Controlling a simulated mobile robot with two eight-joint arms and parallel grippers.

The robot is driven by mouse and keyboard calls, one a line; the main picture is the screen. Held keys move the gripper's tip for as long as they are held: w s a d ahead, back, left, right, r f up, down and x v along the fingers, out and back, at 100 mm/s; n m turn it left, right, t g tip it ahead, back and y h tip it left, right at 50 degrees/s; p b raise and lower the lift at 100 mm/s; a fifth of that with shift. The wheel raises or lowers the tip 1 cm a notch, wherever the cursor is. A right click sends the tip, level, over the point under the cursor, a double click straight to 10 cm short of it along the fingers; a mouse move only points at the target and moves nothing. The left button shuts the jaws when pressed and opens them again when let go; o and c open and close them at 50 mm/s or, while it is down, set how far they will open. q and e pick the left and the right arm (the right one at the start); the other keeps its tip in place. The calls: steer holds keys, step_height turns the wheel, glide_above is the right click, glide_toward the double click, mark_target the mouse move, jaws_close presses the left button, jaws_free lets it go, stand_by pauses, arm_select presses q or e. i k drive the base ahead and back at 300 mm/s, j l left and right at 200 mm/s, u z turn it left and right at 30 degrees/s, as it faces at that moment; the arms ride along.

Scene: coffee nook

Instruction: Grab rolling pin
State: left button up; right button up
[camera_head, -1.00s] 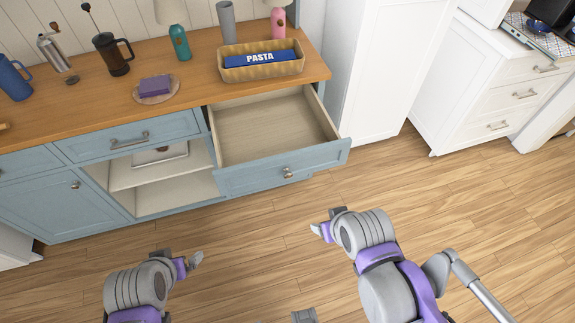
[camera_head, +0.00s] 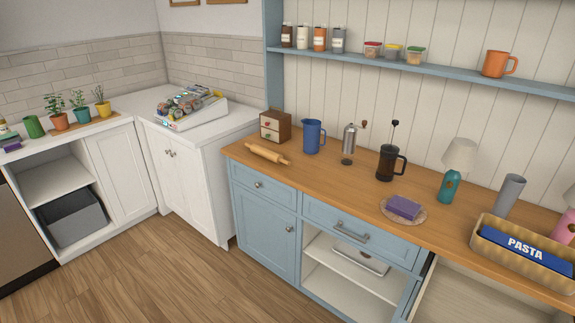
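The rolling pin (camera_head: 268,153) is light wood and lies on the left end of the wooden countertop (camera_head: 340,186), close to the front edge. It lies at a slant, in front of a small wooden drawer box and left of a blue pitcher. Nothing rests on it. Neither of my grippers shows in the current head view.
The blue pitcher (camera_head: 313,136), wooden drawer box (camera_head: 275,127) and metal grinder (camera_head: 348,143) stand near the pin. A French press (camera_head: 390,158), lamp (camera_head: 457,168) and pasta basket (camera_head: 520,248) stand further right. An open drawer (camera_head: 465,295) juts out at lower right. The left floor is clear.

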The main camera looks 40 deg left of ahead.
mark_target(276, 157)
steer(key=u, duration=1.55)
steer(key=i+z, duration=0.15)
steer(key=z, duration=0.3)
steer(key=i+z, duration=0.1)
steer(key=z, duration=0.3)
steer(key=i+j+z, duration=0.25)
steer(key=i+j, duration=0.2)
steer(key=i+j+z, duration=0.2)
steer(key=i+j, duration=0.2)
steer(key=j, duration=0.15)
steer(key=i+j, duration=0.2)
steer(key=j, duration=0.15)
steer(key=i+j, duration=0.2)
steer(key=j, duration=0.15)
steer(key=i+j, duration=0.2)
steer(key=j, duration=0.15)
steer(key=i+j, duration=0.15)
steer(key=j, duration=0.2)
